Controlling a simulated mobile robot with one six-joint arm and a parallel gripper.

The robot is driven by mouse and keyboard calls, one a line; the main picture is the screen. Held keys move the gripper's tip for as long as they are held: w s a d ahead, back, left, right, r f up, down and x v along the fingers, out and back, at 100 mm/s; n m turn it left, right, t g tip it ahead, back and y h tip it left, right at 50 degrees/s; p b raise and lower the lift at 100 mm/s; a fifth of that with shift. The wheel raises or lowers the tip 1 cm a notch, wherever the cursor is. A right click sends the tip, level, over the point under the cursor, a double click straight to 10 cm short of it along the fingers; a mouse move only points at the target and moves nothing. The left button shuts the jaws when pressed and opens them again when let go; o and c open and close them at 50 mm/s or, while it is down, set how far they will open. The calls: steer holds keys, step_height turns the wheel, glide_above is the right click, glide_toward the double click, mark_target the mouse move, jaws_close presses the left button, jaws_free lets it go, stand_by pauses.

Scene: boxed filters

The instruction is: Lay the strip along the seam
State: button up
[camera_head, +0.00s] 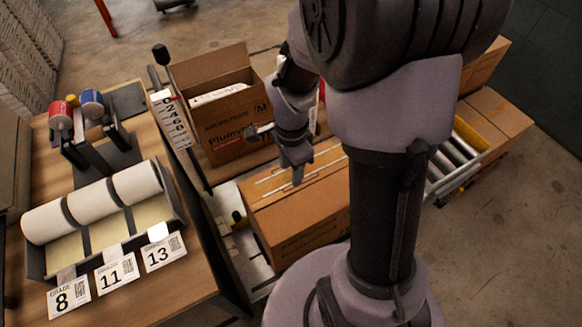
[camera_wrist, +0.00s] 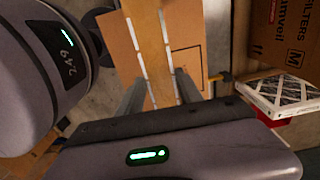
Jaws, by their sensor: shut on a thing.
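A closed brown carton (camera_head: 300,215) lies below my gripper in the head view. Its top carries pale marks in two lines, and these white dashes also run along the carton top (camera_wrist: 197,22) in the wrist view. A tan strip (camera_wrist: 153,55) runs lengthwise between the dashes, over the line of the seam. My gripper (camera_wrist: 160,92) is shut on the strip, with one finger at each side of it. In the head view my gripper (camera_head: 295,165) is just over the carton top. I cannot tell how much of the strip touches the carton; the seam itself is hidden.
An open carton (camera_head: 235,135) with a filter inside stands behind the closed one. A bench at left holds white rolls (camera_head: 90,205), grade cards (camera_head: 117,273) and tape dispensers (camera_head: 92,103). A roller conveyor (camera_head: 455,155) and more cartons (camera_head: 495,115) lie at right.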

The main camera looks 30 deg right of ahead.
step_height(320, 180, down, 8)
steer(key=b, duration=0.7)
steer(key=shift+f, duration=0.2)
steer(key=o, duration=1.1)
steer(key=shift+r, duration=0.1)
step_height(320, 180, up, 9)
steer(key=p, duration=0.6)
steer(key=shift+p, duration=0.35)
